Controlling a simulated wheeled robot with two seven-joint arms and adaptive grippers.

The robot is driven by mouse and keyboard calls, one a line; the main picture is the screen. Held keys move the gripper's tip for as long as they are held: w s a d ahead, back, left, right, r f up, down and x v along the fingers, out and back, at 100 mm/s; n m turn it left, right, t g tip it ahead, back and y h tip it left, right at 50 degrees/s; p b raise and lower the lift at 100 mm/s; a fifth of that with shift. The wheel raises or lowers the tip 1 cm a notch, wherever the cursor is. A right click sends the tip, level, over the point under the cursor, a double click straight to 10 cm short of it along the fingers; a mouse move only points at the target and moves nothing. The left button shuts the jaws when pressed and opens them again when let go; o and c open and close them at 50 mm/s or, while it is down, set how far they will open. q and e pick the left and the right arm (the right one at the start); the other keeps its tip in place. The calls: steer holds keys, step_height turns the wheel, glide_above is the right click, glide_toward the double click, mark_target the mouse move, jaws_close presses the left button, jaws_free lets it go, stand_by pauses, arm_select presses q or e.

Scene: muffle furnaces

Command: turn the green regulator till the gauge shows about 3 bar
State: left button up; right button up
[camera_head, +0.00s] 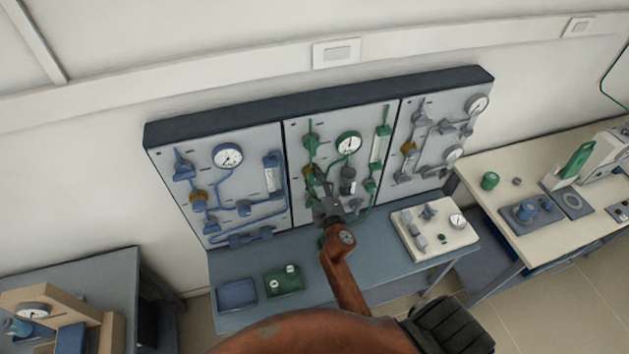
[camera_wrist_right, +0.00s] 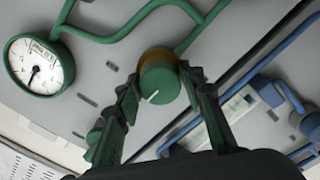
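The green regulator (camera_wrist_right: 160,80) is a round green knob with a white mark on its face and a brass collar behind it. My right gripper (camera_wrist_right: 160,76) has one finger on each side of the knob, and both fingertips appear to touch its sides. In the head view my right gripper (camera_head: 316,190) covers most of the regulator on the middle panel. The green-rimmed gauge (camera_head: 349,143) is on that panel; in the wrist view the gauge (camera_wrist_right: 38,65) has a dark needle pointing down, slightly left, but its numbers are too small to read surely. My left gripper is not in view.
Blue lines with a gauge (camera_head: 228,156) fill the left panel, grey fittings the right one. A bench (camera_head: 330,262) below carries a blue tray (camera_head: 237,294), a green tray (camera_head: 284,281) and a white board with fittings (camera_head: 434,229). A beige table (camera_head: 490,168) stands right.

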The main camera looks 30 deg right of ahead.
steer(key=c, duration=0.7)
steer(key=o, duration=1.2)
steer(key=shift+c, duration=0.2)
steer(key=shift+s, duration=0.1)
steer(key=v, duration=0.7)
steer(key=shift+s, duration=0.15)
